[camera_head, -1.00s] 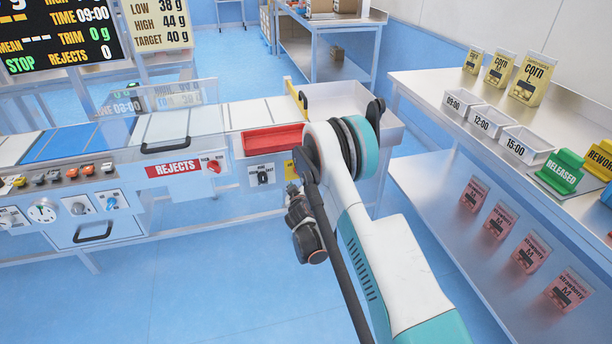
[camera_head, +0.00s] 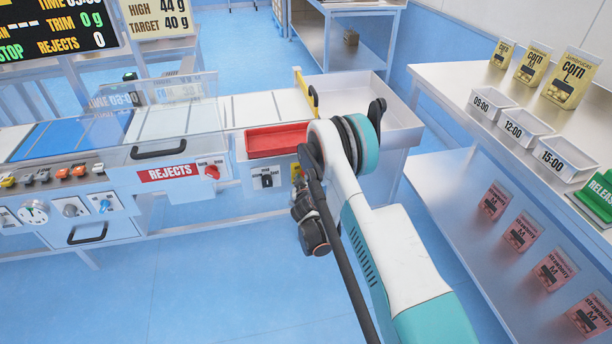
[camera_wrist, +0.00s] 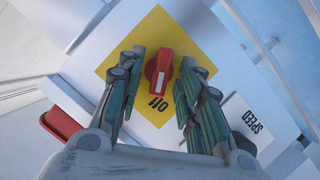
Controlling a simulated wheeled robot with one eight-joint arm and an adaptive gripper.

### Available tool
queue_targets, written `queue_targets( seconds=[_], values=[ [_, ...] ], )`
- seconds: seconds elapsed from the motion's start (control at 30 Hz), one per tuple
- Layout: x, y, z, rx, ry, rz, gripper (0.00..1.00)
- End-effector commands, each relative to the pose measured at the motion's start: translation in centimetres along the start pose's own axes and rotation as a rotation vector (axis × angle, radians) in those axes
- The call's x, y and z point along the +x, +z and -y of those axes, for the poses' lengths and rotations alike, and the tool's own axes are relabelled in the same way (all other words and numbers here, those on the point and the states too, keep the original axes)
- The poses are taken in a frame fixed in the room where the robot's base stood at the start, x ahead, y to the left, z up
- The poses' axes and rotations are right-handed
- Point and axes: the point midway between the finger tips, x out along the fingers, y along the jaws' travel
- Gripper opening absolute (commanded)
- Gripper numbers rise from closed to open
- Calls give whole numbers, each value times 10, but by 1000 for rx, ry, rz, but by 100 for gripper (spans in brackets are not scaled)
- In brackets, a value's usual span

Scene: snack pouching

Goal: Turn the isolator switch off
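The isolator switch is a red rotary knob (camera_wrist: 158,72) on a yellow square plate (camera_wrist: 122,50), seen close in the wrist view. The knob has a white mark on its lower half, pointing down in the picture towards a black label that seems to read OFF, seen turned round. My gripper (camera_wrist: 161,58) is open, with one finger left and one right of the knob. Gaps show between the fingers and the knob, so it looks untouched. In the head view my arm hides the knob, and only a sliver of yellow plate (camera_head: 295,170) shows beside it.
In the head view, a red tray (camera_head: 275,141), a small black switch (camera_head: 266,181) and the REJECTS panel (camera_head: 169,174) are left of my arm. A shelf with bins (camera_head: 527,131) stands right.

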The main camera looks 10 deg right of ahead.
Motion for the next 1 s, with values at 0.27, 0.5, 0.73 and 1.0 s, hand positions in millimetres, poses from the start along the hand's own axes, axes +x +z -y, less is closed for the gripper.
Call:
queue_targets(
  seconds=[0.27, 0.5, 0.73, 1.0],
  values=[
    [0, 0, 0, 0, 0, 0, 8],
    [0, 0, 0, 0, 0, 0, 0],
    [1, -1, 2, -92, 37, -1, 0],
    [2, -1, 2, -214, 89, 1, 0]
  ],
)
